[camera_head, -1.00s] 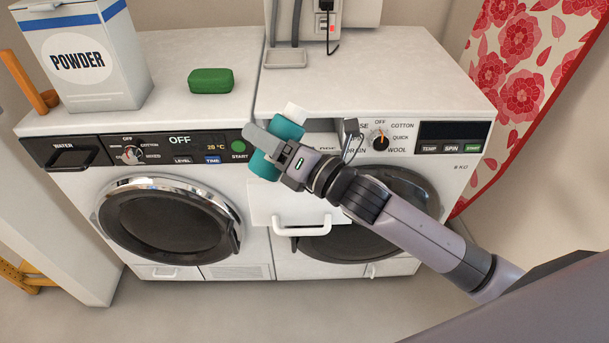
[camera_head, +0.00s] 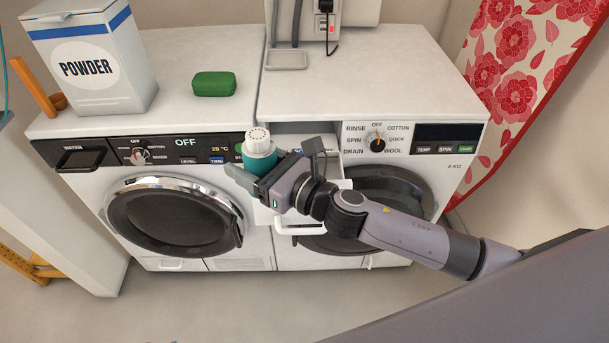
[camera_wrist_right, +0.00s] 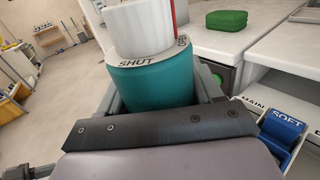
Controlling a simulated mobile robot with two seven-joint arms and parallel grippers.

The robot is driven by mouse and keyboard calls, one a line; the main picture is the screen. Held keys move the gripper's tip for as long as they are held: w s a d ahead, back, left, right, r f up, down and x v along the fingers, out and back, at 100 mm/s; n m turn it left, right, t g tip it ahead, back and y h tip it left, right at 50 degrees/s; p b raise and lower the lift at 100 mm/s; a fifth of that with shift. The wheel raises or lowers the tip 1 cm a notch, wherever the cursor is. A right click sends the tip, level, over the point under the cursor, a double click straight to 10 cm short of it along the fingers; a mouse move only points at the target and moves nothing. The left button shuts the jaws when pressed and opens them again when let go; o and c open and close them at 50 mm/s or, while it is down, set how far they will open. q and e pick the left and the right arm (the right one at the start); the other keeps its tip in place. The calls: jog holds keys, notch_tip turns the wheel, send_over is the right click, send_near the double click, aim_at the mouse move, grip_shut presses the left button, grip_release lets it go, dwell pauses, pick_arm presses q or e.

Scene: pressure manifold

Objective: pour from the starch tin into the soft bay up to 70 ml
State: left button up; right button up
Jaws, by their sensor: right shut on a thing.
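The starch tin is a teal cylinder (camera_head: 259,160) with a white ribbed cap (camera_head: 257,138). It stands about upright in my right gripper (camera_head: 268,176), which is shut on its body in front of the two machines. In the right wrist view the tin (camera_wrist_right: 152,86) sits between the fingers; the word SHUT shows on the rim below the white cap (camera_wrist_right: 146,30), beside a red line. The soft bay (camera_wrist_right: 283,129) is a blue compartment marked SOFT in the pulled-out drawer, right of the tin there. Its contents and level cannot be read. My left gripper is not in view.
The drawer's white handle (camera_head: 300,228) sticks out below my gripper. A flowered red cloth (camera_head: 520,80) hangs at right.

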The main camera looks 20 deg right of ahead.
aim_at(247, 137)
jog(key=shift+a+r+n, duration=0.15)
jog(key=shift+r+n, duration=0.05)
jog(key=shift+n, duration=0.1)
notch_tip(247, 137, up, 6)
jog(key=p, duration=0.6)
jog(key=shift+f, duration=0.2)
